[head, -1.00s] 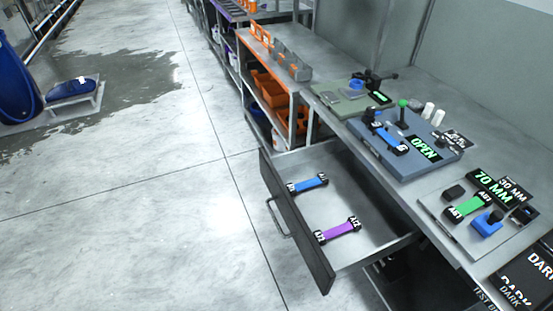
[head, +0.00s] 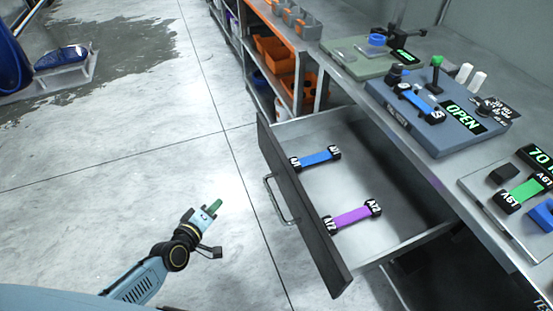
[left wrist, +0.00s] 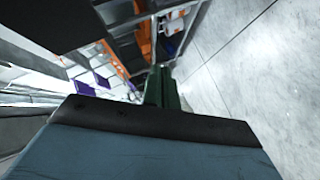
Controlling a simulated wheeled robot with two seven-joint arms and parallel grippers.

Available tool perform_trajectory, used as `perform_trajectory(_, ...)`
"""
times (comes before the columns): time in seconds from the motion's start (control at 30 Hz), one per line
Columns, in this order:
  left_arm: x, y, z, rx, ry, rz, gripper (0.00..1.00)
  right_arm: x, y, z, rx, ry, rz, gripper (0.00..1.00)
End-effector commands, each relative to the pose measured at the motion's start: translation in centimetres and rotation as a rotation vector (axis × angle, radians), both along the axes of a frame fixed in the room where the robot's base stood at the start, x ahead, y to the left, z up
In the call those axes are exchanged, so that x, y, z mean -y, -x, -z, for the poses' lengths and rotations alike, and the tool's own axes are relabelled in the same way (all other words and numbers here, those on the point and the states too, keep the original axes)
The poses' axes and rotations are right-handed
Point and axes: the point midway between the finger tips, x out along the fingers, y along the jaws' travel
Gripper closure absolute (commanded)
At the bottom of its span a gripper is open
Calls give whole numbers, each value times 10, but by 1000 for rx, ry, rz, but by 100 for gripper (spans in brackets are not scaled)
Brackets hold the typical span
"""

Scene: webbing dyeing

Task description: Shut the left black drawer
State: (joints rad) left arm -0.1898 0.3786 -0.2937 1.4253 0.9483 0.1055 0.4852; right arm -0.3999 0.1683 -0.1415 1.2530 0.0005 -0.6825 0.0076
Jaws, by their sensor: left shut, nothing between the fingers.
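The left black drawer (head: 300,208) stands pulled out from under the grey workbench, with its dark front and metal bar handle (head: 279,200) facing the floor side. A blue webbing piece (head: 316,158) and a purple webbing piece (head: 352,215), each with black end blocks, lie inside it. My left gripper (head: 215,207) is shut and empty, in the air to the left of the handle and apart from it. Its green fingers (left wrist: 162,88) also show in the left wrist view, pointing toward the shelves. My right gripper is out of view.
The bench above the drawer holds a blue device with an OPEN display (head: 438,118), a green device (head: 358,58) and a plate with green webbing (head: 525,190). A shelf with orange bins (head: 280,55) stands beyond. The floor left of the drawer is clear.

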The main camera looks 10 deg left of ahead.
Motion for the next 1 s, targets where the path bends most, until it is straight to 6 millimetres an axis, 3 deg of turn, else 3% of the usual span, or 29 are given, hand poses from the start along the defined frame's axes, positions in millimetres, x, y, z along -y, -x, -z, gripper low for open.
perform_trajectory(0.03,4,-17,-17,72,109,-19,100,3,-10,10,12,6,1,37)
perform_trajectory(0.1,8,-31,-48,143,254,-42,100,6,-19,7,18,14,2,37)
perform_trajectory(0.2,13,-41,-81,206,412,-57,100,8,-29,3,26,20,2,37)
perform_trajectory(0.3,16,-45,-100,234,503,-60,100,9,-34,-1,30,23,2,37)
perform_trajectory(0.53,20,-65,-110,245,542,-65,100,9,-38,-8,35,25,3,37)
perform_trajectory(0.97,36,-147,-108,245,538,-64,100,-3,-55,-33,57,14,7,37)
perform_trajectory(1.0,44,-150,-109,242,541,-63,100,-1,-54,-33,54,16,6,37)
